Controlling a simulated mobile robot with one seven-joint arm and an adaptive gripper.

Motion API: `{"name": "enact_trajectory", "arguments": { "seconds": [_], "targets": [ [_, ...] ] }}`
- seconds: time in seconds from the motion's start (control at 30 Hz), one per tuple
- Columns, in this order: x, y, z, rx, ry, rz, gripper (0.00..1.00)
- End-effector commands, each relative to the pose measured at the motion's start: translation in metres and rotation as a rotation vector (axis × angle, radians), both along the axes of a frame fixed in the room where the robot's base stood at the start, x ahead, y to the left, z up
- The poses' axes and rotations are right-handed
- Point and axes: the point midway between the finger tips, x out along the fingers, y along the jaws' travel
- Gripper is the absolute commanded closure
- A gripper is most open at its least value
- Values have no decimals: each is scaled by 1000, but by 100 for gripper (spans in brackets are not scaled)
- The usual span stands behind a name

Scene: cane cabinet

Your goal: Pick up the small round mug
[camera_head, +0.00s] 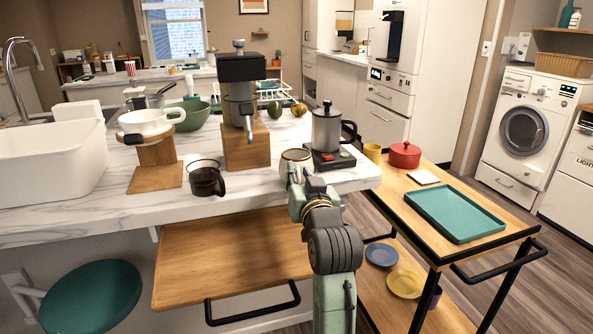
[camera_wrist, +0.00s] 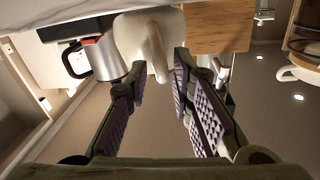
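The small round mug (camera_head: 296,155) is cream-white and stands at the front edge of the marble counter. In the wrist view its body (camera_wrist: 133,32) is at the top middle, with the handle (camera_wrist: 156,56) pointing toward me. My gripper (camera_head: 302,186) is directly in front of the mug. In the wrist view my gripper (camera_wrist: 160,66) is open, with its padded fingers on either side of the handle. The right finger is very near the handle; I cannot tell whether it touches. In the head view my gripper partly hides the mug.
A French press (camera_head: 326,130) stands just right of the mug and a coffee maker on a wooden block (camera_head: 246,146) to its left. A dark glass mug (camera_head: 206,180) is further left. A wooden cart (camera_head: 392,178) with a teal tray (camera_head: 455,212) stands at the right.

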Motion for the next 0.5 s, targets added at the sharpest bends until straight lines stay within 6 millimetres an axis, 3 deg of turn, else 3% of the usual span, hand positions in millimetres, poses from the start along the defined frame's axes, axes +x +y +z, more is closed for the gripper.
{"name": "enact_trajectory", "arguments": {
  "seconds": [0.27, 0.5],
  "targets": [
    [0, 0, 0, 0, 0, 0, 100],
    [0, 0, 0, 0, 0, 0, 100]
  ]
}}
